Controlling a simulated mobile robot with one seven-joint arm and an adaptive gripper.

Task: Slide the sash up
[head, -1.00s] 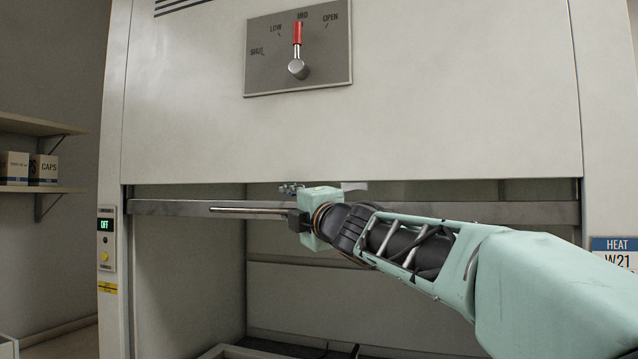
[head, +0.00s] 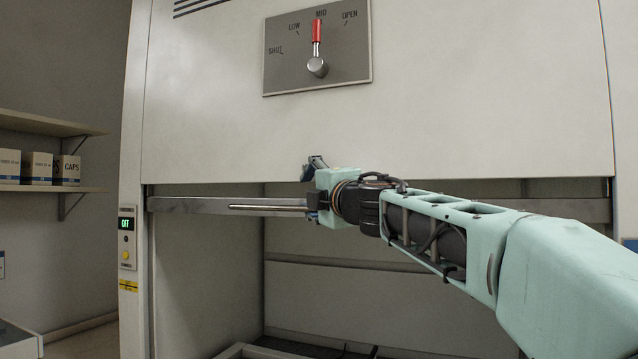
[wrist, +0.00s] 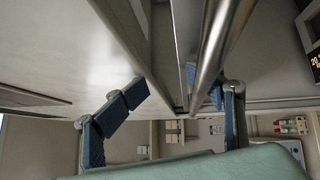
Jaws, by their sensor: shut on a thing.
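The sash shows in the head view as a grey horizontal rail (head: 185,205) just under the hood's front panel, with the opening below it. A bright round bar, the sash handle (head: 265,208), runs along its front and also crosses the wrist view (wrist: 212,50). My gripper (head: 314,185) is at the handle's right visible part, its mint body covering the rest there. In the wrist view my gripper's (wrist: 175,100) two blue-padded fingers stand apart, the right one against the handle, the left one by the panel. It is shut on the handle; the exact contact is partly hidden.
The hood's front panel (head: 380,130) is close above my gripper, with a dial (head: 317,67) whose red pointer is at MID. A control box (head: 127,238) reading OFF is on the left post. Shelves with boxes (head: 38,168) stand at left. The space below the sash is open.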

